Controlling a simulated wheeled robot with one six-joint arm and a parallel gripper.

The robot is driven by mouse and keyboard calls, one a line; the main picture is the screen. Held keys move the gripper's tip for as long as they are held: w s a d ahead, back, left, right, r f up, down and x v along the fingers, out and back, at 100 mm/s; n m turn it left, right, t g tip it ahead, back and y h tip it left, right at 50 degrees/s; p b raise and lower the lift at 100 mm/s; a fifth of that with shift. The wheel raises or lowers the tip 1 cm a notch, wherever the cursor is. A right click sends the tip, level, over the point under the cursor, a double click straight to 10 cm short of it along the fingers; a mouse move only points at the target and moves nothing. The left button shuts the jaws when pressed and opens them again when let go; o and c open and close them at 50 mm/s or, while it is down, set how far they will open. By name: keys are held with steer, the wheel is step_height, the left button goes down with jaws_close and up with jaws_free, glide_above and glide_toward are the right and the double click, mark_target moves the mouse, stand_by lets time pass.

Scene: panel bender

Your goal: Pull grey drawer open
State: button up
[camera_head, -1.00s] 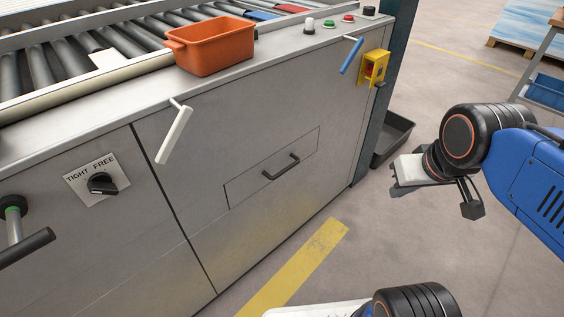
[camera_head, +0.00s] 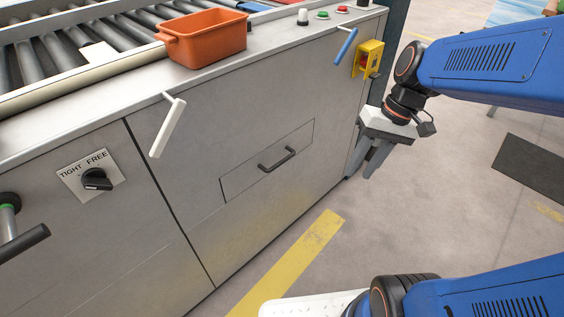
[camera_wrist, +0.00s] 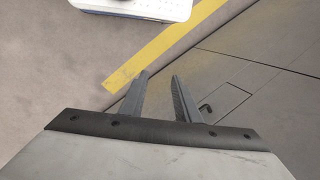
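The grey drawer (camera_head: 236,182) is flush in the machine's front panel, closed. Its dark bar handle (camera_head: 277,159) sticks out at the middle of the drawer front. My gripper (camera_head: 369,170) is to the right of the drawer, in front of the machine's right end, with its fingers pointing down. It touches nothing that I can see. In the wrist view the two fingers (camera_wrist: 160,76) stand apart with an empty gap between them. The drawer (camera_wrist: 222,101) and its handle (camera_wrist: 206,109) show there to the right of the fingers.
An orange bin (camera_head: 205,42) stands on top.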

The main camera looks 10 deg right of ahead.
steer(key=w+a+f+g+y, duration=0.1)
steer(key=w+f+g+y, duration=0.1)
steer(key=w, duration=0.3)
steer(key=w+a+f+g+y, duration=0.2)
steer(key=w+y, duration=0.1)
steer(key=w, duration=0.2)
steer(key=m+y, duration=0.2)
steer(key=y, duration=0.4)
glide_toward(287, 159)
steer(key=x, duration=1.2)
steer(key=shift+d, duration=0.1)
jaws_close()
